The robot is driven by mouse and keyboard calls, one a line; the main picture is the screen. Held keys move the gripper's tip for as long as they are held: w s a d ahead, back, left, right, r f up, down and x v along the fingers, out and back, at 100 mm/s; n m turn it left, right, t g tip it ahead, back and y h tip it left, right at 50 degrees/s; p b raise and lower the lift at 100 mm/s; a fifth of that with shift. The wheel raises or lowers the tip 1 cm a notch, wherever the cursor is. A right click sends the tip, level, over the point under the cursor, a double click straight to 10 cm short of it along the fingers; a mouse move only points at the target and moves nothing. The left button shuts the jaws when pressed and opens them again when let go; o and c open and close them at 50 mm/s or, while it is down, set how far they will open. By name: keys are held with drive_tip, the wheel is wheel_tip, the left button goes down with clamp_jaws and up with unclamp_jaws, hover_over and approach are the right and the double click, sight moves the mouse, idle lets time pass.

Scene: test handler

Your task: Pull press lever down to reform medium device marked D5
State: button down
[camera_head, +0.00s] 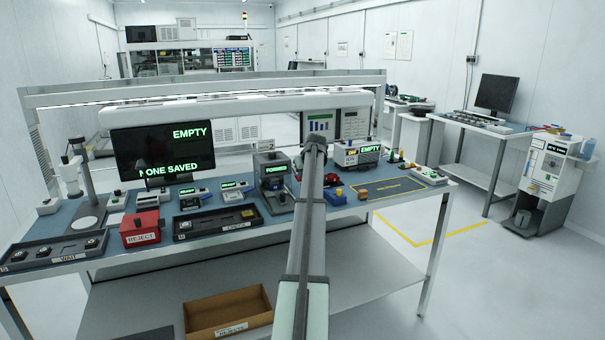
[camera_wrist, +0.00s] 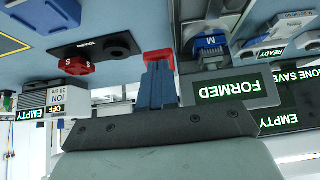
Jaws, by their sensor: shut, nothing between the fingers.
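The press (camera_head: 272,182) is a grey block near the table's middle, with a lit display reading FORMED. In the wrist view, which is upside down, the same display (camera_wrist: 232,88) shows beside a blue part marked M (camera_wrist: 210,45) in the press. My gripper (camera_wrist: 158,66) is shut and empty, its blue fingers together just left of the press. A red piece (camera_wrist: 158,54), perhaps the lever's handle, shows right at the fingertips; I cannot tell if they touch. In the head view my arm hides the gripper. No D5 marking is legible.
A dark tooling rack (camera_wrist: 95,46) with a red die marked S (camera_wrist: 77,66) lies close beside the fingers. The ioniser box (camera_head: 358,153) stands right of my arm. The red reject bin (camera_head: 140,229) and check tray (camera_head: 216,222) lie left. A monitor (camera_head: 162,150) reads EMPTY, NONE SAVED.

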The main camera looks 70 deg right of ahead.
drive_tip(key=shift+s+a+f, duration=0.15)
drive_tip(key=shift+f, duration=0.3)
idle(0.3)
drive_tip(key=w+d+r+v, duration=0.1)
drive_tip(key=v, duration=1.3)
idle(0.8)
